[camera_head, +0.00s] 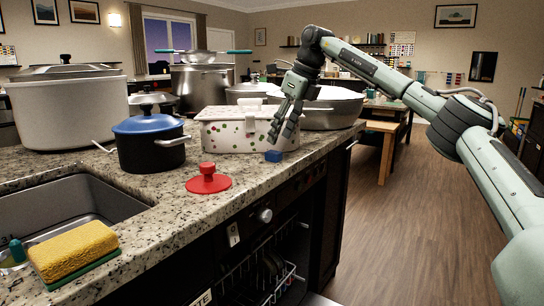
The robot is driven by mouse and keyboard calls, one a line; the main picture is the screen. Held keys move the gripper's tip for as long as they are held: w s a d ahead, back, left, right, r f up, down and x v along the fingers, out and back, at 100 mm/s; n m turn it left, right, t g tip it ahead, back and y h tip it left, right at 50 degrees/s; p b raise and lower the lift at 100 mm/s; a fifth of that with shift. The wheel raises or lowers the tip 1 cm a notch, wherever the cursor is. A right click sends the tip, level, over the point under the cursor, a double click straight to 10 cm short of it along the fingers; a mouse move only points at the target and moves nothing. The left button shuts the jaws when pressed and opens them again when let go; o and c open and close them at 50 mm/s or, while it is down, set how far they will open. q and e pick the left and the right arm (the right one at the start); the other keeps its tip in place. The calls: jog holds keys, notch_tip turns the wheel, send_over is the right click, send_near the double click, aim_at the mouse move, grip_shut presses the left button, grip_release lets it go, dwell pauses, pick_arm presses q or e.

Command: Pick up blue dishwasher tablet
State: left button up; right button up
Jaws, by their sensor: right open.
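The blue dishwasher tablet (273,156) is a small blue block on the speckled stone counter (165,232), close to its right edge. It lies in front of a white spotted box. My right gripper (283,137) is open and points down just above the tablet. Its fingertips overlap the tablet's upper area in the picture, and I cannot tell whether they touch it. Nothing shows between the fingers. My left gripper is not in view.
The white spotted box (235,135) stands right behind the tablet. A red knobbed lid (208,180) lies nearer. A black pot with a blue lid (150,143) and several large pots stand left and behind. A sink (75,205) and yellow sponge (73,250) are at lower left.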

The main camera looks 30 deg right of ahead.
aim_at(274, 152)
jog(key=x, duration=0.5)
jog(key=shift+s+a+f, duration=0.1)
jog(key=shift+s, duration=0.05)
jog(key=c, duration=1)
